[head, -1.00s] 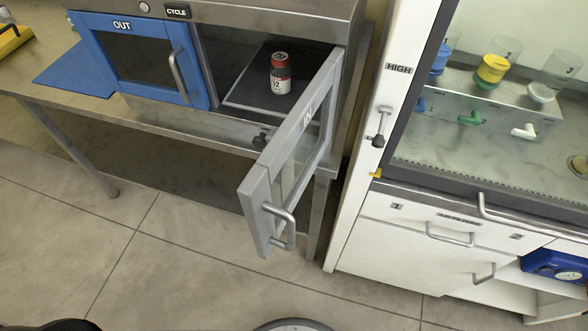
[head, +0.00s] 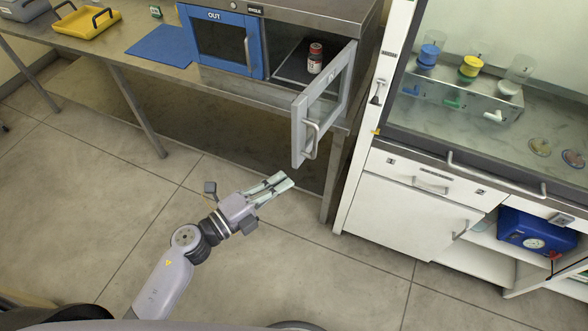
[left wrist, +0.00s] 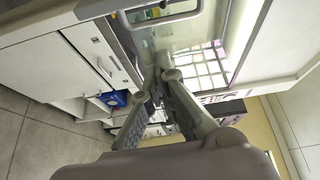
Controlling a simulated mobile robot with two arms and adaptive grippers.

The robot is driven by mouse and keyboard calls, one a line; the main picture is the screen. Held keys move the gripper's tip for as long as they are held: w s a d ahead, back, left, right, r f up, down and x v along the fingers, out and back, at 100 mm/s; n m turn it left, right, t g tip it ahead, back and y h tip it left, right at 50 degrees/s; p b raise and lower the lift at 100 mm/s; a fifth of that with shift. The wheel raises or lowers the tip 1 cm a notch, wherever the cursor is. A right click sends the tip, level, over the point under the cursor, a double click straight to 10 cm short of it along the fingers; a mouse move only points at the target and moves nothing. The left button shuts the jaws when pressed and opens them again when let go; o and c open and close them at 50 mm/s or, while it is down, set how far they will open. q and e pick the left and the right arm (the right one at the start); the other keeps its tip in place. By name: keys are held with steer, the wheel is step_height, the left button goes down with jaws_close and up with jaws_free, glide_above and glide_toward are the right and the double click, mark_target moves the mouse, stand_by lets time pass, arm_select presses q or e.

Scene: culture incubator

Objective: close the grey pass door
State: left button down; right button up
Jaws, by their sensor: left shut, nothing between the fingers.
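The grey pass door (head: 299,132) stands swung open, out from the right side of the steel pass box, in the head view. Its bar handle (head: 311,140) is on the outer face near the free edge. A small red-and-white bottle (head: 315,58) stands inside the open chamber. My left gripper (head: 287,181) is shut and empty, in front of and a little below the door's free lower corner, apart from it. Its fingers also show in the left wrist view (left wrist: 160,75). The grey door cannot be made out there. My right gripper is not in view.
The blue OUT door (head: 225,40) beside the chamber is closed. A white safety cabinet (head: 405,205) stands to the right, close to the door. A blue mat (head: 160,46) and yellow tray (head: 86,22) lie on the bench. The floor in front is clear.

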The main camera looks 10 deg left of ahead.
mark_target(300, 152)
arm_select(q)
steer(key=shift+m, duration=0.3)
steer(key=w+d, duration=0.1)
steer(key=w, duration=0.2)
steer(key=w+d+b, duration=0.1)
steer(key=w, duration=0.2)
steer(key=w+d, duration=0.1)
steer(key=w, duration=0.2)
steer(key=shift+d+r, duration=0.35)
steer(key=shift+d, duration=0.05)
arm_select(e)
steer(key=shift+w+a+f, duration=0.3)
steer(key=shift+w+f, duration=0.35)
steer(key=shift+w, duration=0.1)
arm_select(q)
steer(key=shift+d, duration=0.1)
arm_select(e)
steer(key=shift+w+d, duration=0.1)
arm_select(q)
steer(key=shift+w+b, duration=0.1)
steer(key=shift+b, duration=0.2)
